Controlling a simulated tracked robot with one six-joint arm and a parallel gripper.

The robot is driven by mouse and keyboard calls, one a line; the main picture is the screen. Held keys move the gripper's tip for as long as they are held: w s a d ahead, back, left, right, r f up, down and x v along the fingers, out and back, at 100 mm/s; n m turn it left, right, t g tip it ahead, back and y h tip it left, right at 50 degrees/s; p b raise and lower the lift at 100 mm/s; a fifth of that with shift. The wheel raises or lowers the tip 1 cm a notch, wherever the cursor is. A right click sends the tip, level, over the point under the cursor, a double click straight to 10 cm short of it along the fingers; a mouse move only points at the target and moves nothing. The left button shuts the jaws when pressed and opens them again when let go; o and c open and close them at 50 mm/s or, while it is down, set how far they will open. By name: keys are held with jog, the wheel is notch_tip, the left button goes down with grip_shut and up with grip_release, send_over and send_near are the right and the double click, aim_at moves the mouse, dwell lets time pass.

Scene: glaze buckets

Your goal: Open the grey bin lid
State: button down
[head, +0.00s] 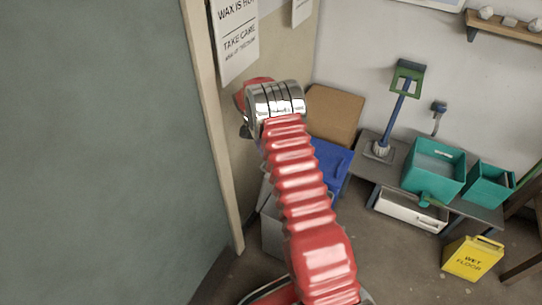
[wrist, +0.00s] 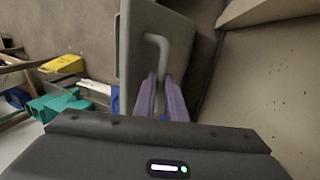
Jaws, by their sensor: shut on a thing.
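In the wrist view, a grey lid panel (wrist: 133,45) stands ahead of my gripper, with a bent grey bar handle (wrist: 160,42) on it. My gripper (wrist: 162,80) has its two purple fingers shut on the lower end of this handle. In the head view, a grey bin (head: 273,232) stands on the floor, mostly hidden behind my red arm. My fingers and the grey lid cannot be made out there, so how far the lid is tilted cannot be told.
A blue lid or bin (head: 334,160) and a tan board (head: 335,112) are right of my arm. A dark bench (head: 362,162) holds teal tubs (head: 434,172). A yellow wet-floor box (head: 471,258) is on the floor. A large grey-green panel (head: 100,150) fills the left.

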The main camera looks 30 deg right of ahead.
jog(key=shift+s+a+f, duration=0.1)
jog(key=shift+f, duration=0.15)
jog(key=c, duration=1.8)
grip_release()
jog(key=shift+r, duration=0.1)
jog(key=shift+r, duration=0.15)
jog(key=shift+v, duration=3.9)
